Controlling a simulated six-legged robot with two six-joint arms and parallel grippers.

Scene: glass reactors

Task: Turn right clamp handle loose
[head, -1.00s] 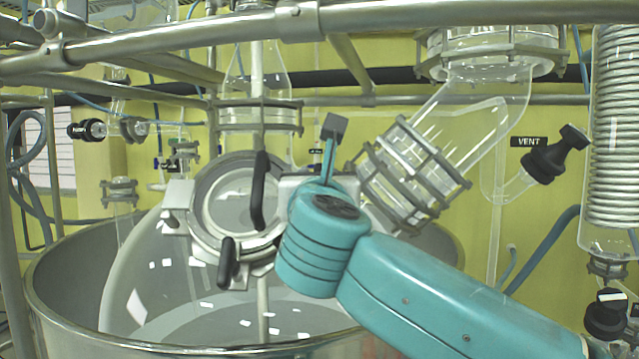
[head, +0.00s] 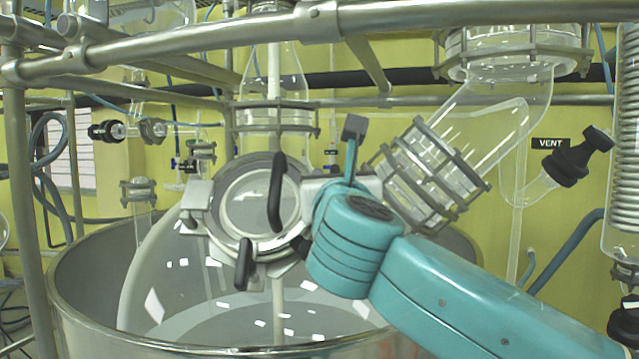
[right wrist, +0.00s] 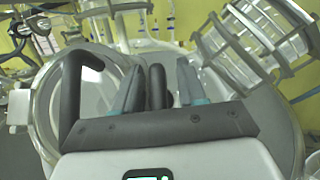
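The round glass port (head: 258,203) on the reactor lid has a metal rim and a long black lid handle (head: 276,190). A black clamp handle (head: 243,265) sticks out at its lower edge. My right arm comes in from the right and covers the port's right side; its gripper's fingertips are hidden in the head view. In the right wrist view my right gripper (right wrist: 160,90) has its fingers apart, with the dark right clamp handle (right wrist: 157,86) standing between them. A gap shows beside the right finger. My left gripper is not in view.
A large steel-rimmed vessel (head: 110,335) surrounds the reactor. A glass elbow with a caged flange (head: 430,175) rises close to the right of my gripper. Steel frame pipes (head: 400,20) cross above. A black vent valve (head: 575,158) is farther right.

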